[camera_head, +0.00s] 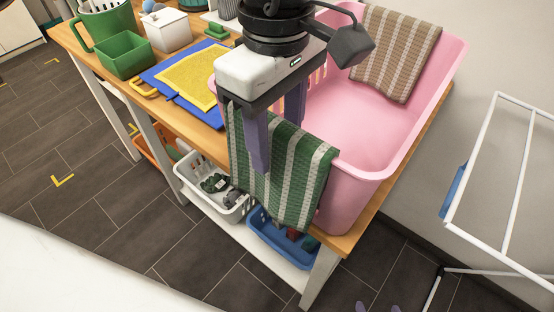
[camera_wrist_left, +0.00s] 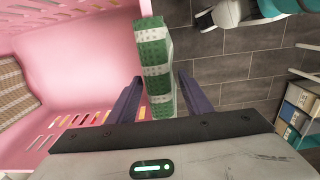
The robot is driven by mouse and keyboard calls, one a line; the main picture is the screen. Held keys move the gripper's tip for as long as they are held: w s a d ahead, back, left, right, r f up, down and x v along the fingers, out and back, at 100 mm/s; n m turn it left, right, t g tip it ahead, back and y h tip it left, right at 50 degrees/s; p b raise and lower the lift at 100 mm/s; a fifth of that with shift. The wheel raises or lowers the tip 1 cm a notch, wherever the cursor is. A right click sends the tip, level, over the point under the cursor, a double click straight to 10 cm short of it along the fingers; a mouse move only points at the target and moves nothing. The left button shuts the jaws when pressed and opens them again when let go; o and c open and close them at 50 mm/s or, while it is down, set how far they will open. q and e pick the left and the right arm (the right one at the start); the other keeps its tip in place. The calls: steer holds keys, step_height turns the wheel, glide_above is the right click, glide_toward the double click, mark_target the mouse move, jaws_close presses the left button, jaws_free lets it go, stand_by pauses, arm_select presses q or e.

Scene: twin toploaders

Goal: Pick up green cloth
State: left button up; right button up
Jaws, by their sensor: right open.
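The green cloth (camera_head: 285,165), green with pale stripes, hangs over the near left rim of the pink basket (camera_head: 410,150). It also shows in the left wrist view (camera_wrist_left: 154,60), seen from above as a narrow band. My left gripper (camera_head: 276,142) points down over the rim and is open. One finger is on the outer side of the cloth, the other on the basket's inner side. In the left wrist view the cloth lies between the fingers (camera_wrist_left: 158,82), with a gap beside it. Two fingertips of my right gripper (camera_head: 377,307) show at the bottom edge, apart from the cloth.
A brown checked cloth (camera_head: 396,50) hangs over the basket's far rim. A yellow cloth (camera_head: 185,76) on a blue mat, a green box (camera_head: 124,57) and a white box (camera_head: 167,30) stand on the table. A white rack (camera_head: 505,180) is at right. Bins (camera_head: 215,185) sit below.

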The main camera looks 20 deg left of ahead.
arm_select(q)
jaws_close()
steer(key=shift+r, duration=0.15)
